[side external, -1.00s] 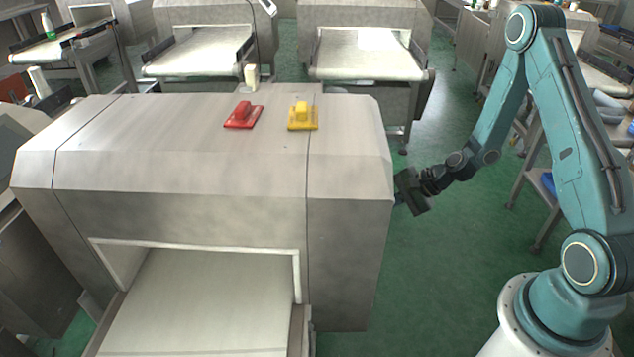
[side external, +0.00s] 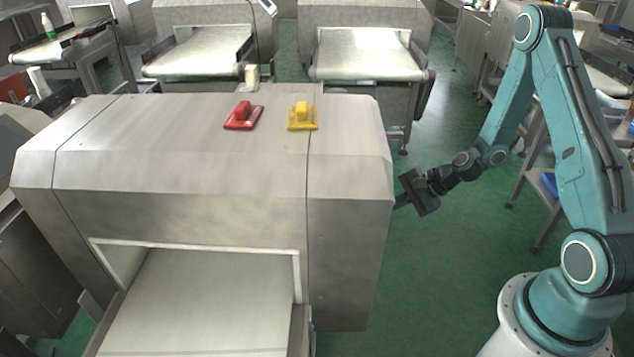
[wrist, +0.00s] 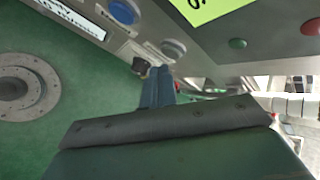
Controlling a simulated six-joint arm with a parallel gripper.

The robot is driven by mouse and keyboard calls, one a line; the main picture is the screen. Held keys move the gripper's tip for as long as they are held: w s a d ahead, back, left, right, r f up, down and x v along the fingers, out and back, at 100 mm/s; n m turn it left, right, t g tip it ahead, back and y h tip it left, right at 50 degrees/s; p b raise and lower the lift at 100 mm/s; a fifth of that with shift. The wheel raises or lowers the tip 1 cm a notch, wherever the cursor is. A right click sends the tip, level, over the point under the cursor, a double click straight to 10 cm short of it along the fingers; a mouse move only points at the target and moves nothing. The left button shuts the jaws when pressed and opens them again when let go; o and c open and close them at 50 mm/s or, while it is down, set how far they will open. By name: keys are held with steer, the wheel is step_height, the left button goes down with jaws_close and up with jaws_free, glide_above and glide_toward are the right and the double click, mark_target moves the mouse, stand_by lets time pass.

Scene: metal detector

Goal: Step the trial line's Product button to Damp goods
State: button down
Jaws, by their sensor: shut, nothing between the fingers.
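The trial line is the large steel metal detector (side external: 180,170) in the side external view; its button side faces away from that camera. I cannot read the display or tell which is the Product button. My gripper (side external: 401,201) is shut and empty, close beside the machine's right side. Its blue fingers (wrist: 160,72) show below the grey-blue button; contact is unclear.
A red block (side external: 243,115) and a yellow block (side external: 303,116) sit on the machine's top. A yellow-green label (wrist: 205,8) is on the panel. Green floor (side external: 450,270) lies open right of the machine. A steel cart (side external: 540,190) stands behind my arm.

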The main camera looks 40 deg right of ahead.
steer(key=shift+d, duration=0.1)
steer(key=shift+s+d, duration=1.65)
steer(key=shift+s, duration=0.1)
steer(key=s+a+r+n+g+h, duration=0.1)
steer(key=s+a+r+n+g, duration=0.1)
steer(key=a+r+n, duration=0.55)
steer(key=s+a+r+n+g+h, duration=0.15)
steer(key=r+n, duration=0.25)
steer(key=r, duration=0.7)
steer(key=s+a+r+n+h, duration=0.1)
steer(key=s+a+r+n, duration=0.1)
steer(key=s+r, duration=0.4)
steer(key=s+a+r+n+t+h, duration=0.1)
steer(key=s+a+r+n, duration=0.1)
steer(key=s+r, duration=0.4)
steer(key=s+n, duration=0.1)
steer(key=s, duration=0.1)
steer(key=shift+s+a, duration=0.25)
steer(key=shift+s, duration=0.05)
